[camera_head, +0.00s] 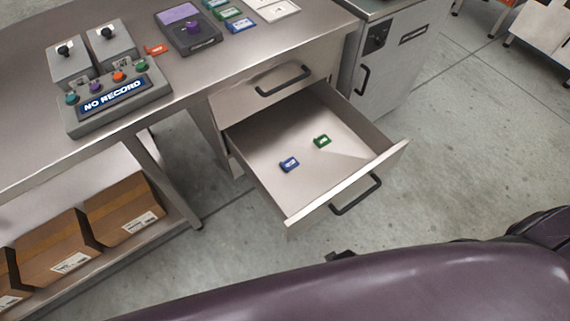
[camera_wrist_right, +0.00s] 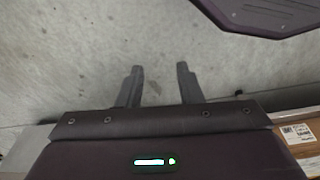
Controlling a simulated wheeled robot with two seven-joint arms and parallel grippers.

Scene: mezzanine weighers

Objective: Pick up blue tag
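A small blue tag (camera_head: 289,164) lies flat on the floor of the open drawer (camera_head: 262,184), left of a green tag (camera_head: 322,141). Another blue tag (camera_head: 240,25) lies on the worktable top, at the end of a row of tags. My right gripper (camera_wrist_right: 159,78) shows in the right wrist view with its two fingers apart and nothing between them, over bare concrete floor. No tag shows in that view. My left gripper is not in view.
The drawer is pulled out from the worktable (camera_head: 190,85), with a black handle (camera_head: 356,195) in front. A console reading "NO RECORD" (camera_head: 115,98) stands on the table. Cardboard boxes (camera_head: 122,208) sit on the lower shelf. My purple arm crosses the head view's bottom.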

